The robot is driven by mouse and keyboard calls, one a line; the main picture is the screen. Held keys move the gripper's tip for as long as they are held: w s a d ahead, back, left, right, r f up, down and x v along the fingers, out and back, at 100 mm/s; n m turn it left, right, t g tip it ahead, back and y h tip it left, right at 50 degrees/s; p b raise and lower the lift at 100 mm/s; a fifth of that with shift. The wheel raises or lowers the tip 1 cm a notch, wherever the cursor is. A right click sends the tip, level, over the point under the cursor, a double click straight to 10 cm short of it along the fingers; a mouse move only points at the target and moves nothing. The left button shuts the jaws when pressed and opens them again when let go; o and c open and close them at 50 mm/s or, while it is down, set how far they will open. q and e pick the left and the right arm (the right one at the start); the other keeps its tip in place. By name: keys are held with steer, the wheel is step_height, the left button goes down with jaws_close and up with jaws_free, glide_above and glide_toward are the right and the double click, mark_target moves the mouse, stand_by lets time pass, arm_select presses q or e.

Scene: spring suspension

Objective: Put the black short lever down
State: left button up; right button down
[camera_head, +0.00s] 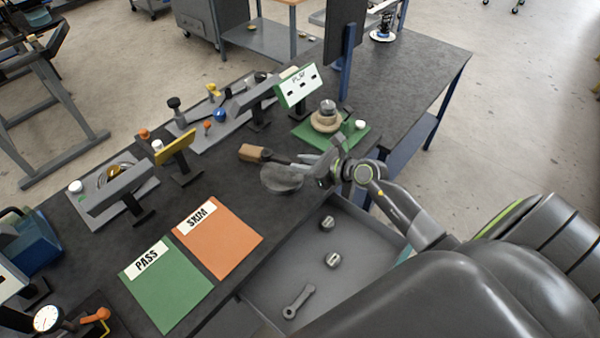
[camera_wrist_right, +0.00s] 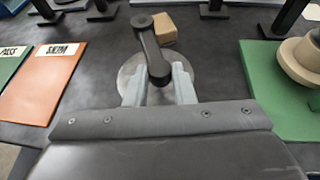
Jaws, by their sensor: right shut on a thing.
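The black short lever (camera_wrist_right: 148,45) is held between the two light grey fingers of my right gripper (camera_wrist_right: 158,82). In the right wrist view it points away from me, its rounded far end beside a tan block (camera_wrist_right: 166,29). My right gripper (camera_head: 322,168) also shows in the head view, low over the dark table near its front edge. A round grey disc (camera_wrist_right: 188,88) lies below the fingers. I cannot tell whether the lever touches the disc or table. My left gripper is not in view.
An orange SKIM mat (camera_head: 229,245) and a green PASS mat (camera_head: 165,296) lie left of the gripper. A green board (camera_head: 359,140) with a stacked tan part stands to the right. An open grey drawer (camera_head: 352,238) holds loose metal parts. Small stands line the back.

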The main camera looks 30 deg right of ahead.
steer(key=shift+f, duration=2.2)
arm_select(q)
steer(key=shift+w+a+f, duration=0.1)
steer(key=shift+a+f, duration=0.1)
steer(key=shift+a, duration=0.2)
arm_select(e)
steer(key=shift+f+b, duration=0.15)
steer(key=shift+b, duration=0.25)
steer(key=c, duration=1.2)
jaws_free()
steer(key=shift+c, duration=0.2)
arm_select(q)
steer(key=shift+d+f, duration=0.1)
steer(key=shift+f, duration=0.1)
